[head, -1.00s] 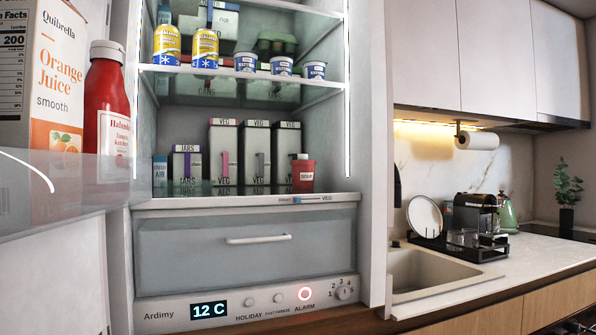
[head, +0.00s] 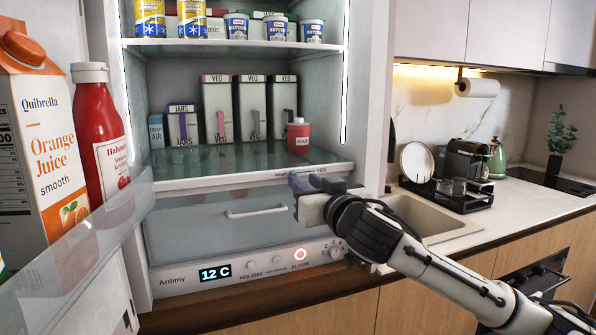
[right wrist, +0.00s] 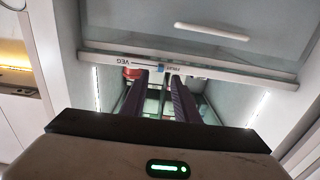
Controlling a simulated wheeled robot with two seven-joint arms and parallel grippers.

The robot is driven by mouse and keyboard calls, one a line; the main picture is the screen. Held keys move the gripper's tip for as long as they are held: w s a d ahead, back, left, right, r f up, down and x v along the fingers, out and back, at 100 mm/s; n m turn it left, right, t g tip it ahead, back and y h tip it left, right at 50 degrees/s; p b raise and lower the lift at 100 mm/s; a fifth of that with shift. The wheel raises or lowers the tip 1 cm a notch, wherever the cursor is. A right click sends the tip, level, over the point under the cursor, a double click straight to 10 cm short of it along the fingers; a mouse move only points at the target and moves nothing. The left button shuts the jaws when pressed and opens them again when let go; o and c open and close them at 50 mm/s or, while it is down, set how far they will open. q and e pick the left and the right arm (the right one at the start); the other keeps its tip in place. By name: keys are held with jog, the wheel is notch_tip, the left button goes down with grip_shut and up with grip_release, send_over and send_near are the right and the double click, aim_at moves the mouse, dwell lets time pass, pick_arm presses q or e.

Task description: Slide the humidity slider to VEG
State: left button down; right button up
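The humidity slider is a small blue knob (right wrist: 160,69) on the white front edge of the fridge shelf (head: 240,175). The right wrist view shows it upside down, close to the FRUIT-side label and apart from the VEG label (right wrist: 123,62), with a thin line between. My right gripper (head: 308,183) is in front of that edge. Its dark purple fingers (right wrist: 158,90) stand apart with nothing between them, roughly in line with the knob. Contact cannot be told. My left gripper is out of view.
Below is a drawer with a white handle (head: 257,211) and a control panel (head: 215,273). The open door with juice carton (head: 48,170) and ketchup (head: 100,130) is at left.

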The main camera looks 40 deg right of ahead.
aim_at(295, 175)
jog(key=shift+p+x, duration=0.5)
jog(key=shift+x, duration=1.85)
jog(key=shift+a, duration=0.1)
grip_shut()
